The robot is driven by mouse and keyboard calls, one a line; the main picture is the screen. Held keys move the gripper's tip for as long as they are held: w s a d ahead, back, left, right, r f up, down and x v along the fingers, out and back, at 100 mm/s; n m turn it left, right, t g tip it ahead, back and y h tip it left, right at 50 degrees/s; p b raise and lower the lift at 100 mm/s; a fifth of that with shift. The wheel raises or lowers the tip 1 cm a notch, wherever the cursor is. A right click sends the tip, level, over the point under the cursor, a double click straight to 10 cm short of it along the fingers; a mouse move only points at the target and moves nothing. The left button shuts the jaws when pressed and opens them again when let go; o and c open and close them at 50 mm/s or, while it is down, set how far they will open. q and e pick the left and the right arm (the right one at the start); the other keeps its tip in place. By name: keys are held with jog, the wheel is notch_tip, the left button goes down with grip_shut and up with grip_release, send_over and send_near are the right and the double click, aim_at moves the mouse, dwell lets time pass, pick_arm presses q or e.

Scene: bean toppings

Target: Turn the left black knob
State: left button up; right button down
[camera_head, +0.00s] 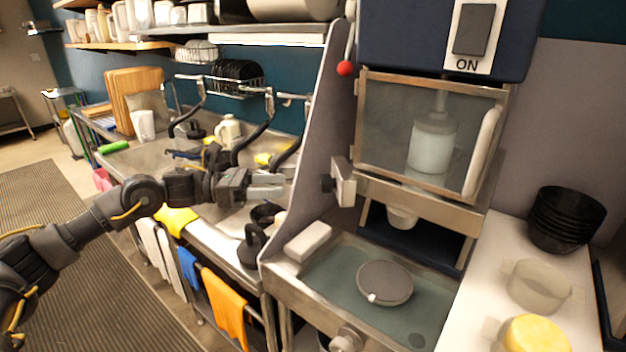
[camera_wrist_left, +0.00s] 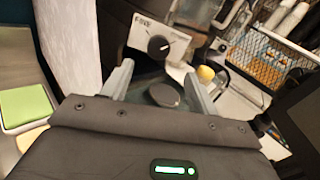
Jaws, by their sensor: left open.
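A black knob (camera_head: 327,184) is on a pale plate (camera_head: 345,186) at the left side of the machine in the head view. In the left wrist view a black knob (camera_wrist_left: 158,46) with a white pointer mark is on a white plate (camera_wrist_left: 172,42) with lettering. My left gripper (camera_head: 283,187) is open and empty, left of the knob and apart from it. In the left wrist view its two fingers (camera_wrist_left: 160,88) are spread, with the knob beyond them, between their tips. My right gripper is not in view.
The machine has a clear-fronted chamber (camera_head: 425,130), a red ball-ended lever (camera_head: 345,68) and a tray with a grey disc (camera_head: 384,282). A white block (camera_head: 308,241) lies on its left edge. Black bowls (camera_head: 565,218) stand on the right counter. A sink counter is behind my left arm.

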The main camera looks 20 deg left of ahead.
aim_at(327, 184)
pick_arm(q)
jog(key=p+x, duration=0.3)
jog(key=x, duration=0.6)
jog(key=shift+w+p, duration=0.15)
jog(key=shift+p, duration=0.25)
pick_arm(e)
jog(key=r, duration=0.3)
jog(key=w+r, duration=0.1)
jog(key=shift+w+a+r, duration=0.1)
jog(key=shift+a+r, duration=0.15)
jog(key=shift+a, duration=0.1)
pick_arm(q)
jog(key=shift+f, duration=0.15)
jog(key=shift+c, duration=0.2)
